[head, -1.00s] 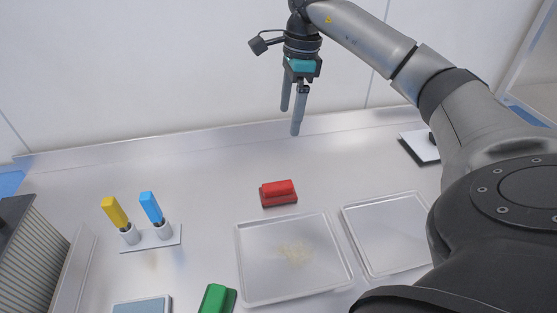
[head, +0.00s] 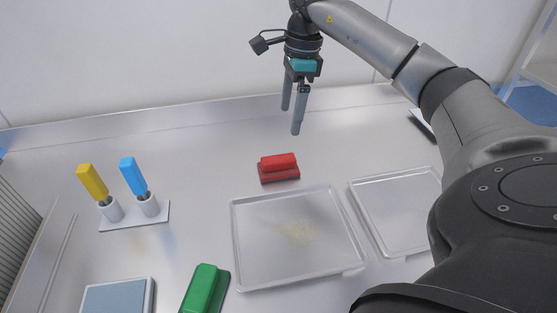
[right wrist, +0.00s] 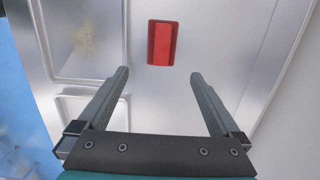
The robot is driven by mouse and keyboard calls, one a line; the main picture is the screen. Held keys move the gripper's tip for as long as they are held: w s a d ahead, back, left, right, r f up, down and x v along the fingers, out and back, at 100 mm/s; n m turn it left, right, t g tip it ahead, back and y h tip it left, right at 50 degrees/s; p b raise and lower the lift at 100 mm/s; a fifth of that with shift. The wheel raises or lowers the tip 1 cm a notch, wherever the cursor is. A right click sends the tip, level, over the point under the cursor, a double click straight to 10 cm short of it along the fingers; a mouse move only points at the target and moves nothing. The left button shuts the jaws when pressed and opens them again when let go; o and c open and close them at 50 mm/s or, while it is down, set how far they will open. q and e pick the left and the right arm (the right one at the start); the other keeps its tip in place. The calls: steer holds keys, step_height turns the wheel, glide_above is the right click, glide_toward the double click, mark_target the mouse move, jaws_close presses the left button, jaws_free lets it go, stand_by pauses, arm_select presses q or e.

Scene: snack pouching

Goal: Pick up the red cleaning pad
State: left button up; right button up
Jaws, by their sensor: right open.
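The red cleaning pad (head: 278,167) lies on the metal table behind the middle tray in the head view. It also shows in the right wrist view (right wrist: 162,43), beyond the fingertips and roughly between their lines. My right gripper (head: 291,119) is open and empty. It hangs above the table, pointing down, apart from the pad, which shows below the fingers in the head view. Both fingers show spread apart in the right wrist view (right wrist: 159,72). My left gripper is not in view.
A tray (head: 250,270) with pale crumbs lies in front of the pad, and an empty tray (head: 400,210) is to its right. A green pad (head: 205,288), a blue-grey flat box (head: 118,298) and a holder (head: 128,222) with yellow and blue handles are at left. Table around the pad is clear.

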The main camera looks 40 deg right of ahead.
mark_target(279, 158)
steer(key=f, duration=0.3)
steer(key=f+b, duration=0.1)
steer(key=f, duration=0.2)
steer(key=a+f, duration=0.1)
steer(key=f, duration=0.2)
steer(key=shift+w+b, duration=0.3)
steer(key=shift+w+a+f, duration=0.1)
steer(key=shift+a+f, duration=0.05)
steer(key=shift+f, duration=0.5)
steer(key=f, duration=0.3)
steer(key=shift+w+a+f+b, duration=0.25)
steer(key=shift+w+a+b, duration=0.1)
steer(key=shift+a+b, duration=0.05)
steer(key=shift+f, duration=0.45)
steer(key=shift+f, duration=0.2)
steer(key=c, duration=1.2)
steer(key=shift+r, duration=0.15)
steer(key=shift+w+r, duration=0.1)
steer(key=shift+r, duration=0.15)
step_height(279, 158, up, 20)
steer(key=p, duration=0.3)
steer(key=shift+f+p, duration=0.15)
steer(key=shift+p, duration=0.2)
